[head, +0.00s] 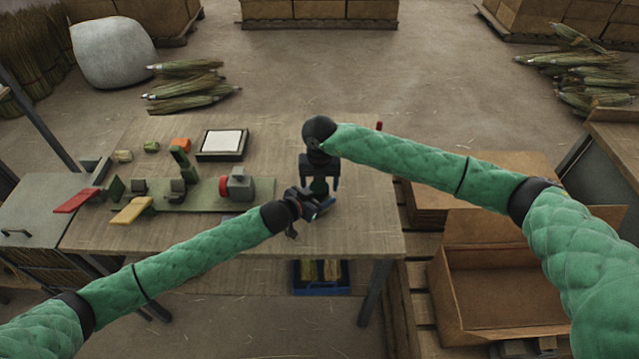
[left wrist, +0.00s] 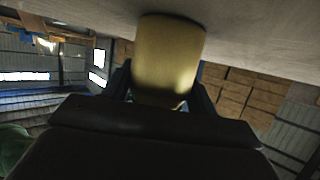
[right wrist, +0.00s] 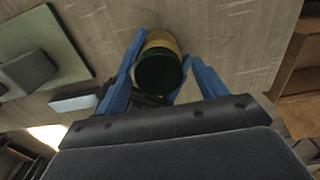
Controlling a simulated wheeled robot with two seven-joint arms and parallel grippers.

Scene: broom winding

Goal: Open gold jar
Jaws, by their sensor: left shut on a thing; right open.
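The gold jar (left wrist: 168,55) stands on the wooden table, with its gold body between the fingers of my left gripper (left wrist: 160,95) in the left wrist view. The left gripper is shut on the jar's body from the side. In the right wrist view the jar shows from above with a dark green lid (right wrist: 160,71) and a gold side (right wrist: 160,42). My right gripper (right wrist: 165,80) is open above it, with a blue finger on each side of the lid. In the head view the lid (head: 319,187) shows below my right gripper (head: 320,178); the grippers hide most of the jar.
A green board with a winding fixture (head: 237,184) lies left of the jar on the table (head: 350,238). A framed white pad (head: 222,143) lies behind it. An open cardboard box (head: 500,285) stands right of the table.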

